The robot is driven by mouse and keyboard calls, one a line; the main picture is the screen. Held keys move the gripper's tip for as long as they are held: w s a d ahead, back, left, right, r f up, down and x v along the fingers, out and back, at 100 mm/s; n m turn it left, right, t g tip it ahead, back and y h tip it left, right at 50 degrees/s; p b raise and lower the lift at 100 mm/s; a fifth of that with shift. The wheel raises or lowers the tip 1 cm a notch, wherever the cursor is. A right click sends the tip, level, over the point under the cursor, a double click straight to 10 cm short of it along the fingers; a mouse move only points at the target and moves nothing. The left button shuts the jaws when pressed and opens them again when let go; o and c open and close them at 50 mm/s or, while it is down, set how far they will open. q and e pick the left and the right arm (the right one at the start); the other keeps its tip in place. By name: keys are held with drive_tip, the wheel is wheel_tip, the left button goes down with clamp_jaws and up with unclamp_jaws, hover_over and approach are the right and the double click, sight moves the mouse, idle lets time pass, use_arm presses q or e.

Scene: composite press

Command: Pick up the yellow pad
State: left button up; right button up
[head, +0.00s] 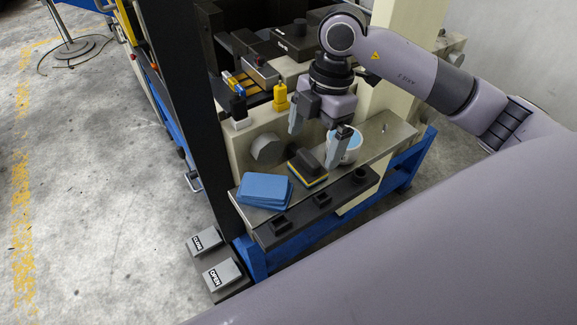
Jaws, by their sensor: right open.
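A low stack with a black block on top, a thin yellow pad (314,181) showing below it and a blue layer at the bottom lies on the metal shelf (385,144). My right gripper (318,140) is above and slightly behind this stack, pointing down. Its fingers are spread wide, with nothing visible between them. The black block covers most of the yellow pad, so only its edge shows. My left gripper is out of view.
Blue pads (263,188) lie stacked left of the yellow pad. A white cup (352,153) with blue contents stands right of it, close behind a gripper finger. A small yellow bottle-like object (281,98) stands higher on the press. Pedals (222,275) are on the floor.

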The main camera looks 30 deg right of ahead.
sight(309, 156)
drive_tip(key=shift+w+d+r+h, duration=0.2)
drive_tip(key=shift+w+h, duration=0.1)
drive_tip(key=shift+f+m, duration=0.25)
drive_tip(key=shift+m, duration=0.05)
drive_tip(key=f, duration=0.4)
drive_tip(key=a+f+p, duration=0.1)
drive_tip(key=f, duration=0.1)
drive_tip(key=shift+f, duration=0.25)
drive_tip(key=c, duration=1)
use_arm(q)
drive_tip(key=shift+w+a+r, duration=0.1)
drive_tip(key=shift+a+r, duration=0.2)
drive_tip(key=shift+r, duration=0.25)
use_arm(e)
drive_tip(key=shift+r, duration=0.1)
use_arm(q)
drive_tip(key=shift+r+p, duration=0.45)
use_arm(e)
wheel_tip(309, 156, up, 20)
drive_tip(key=shift+f, duration=0.1)
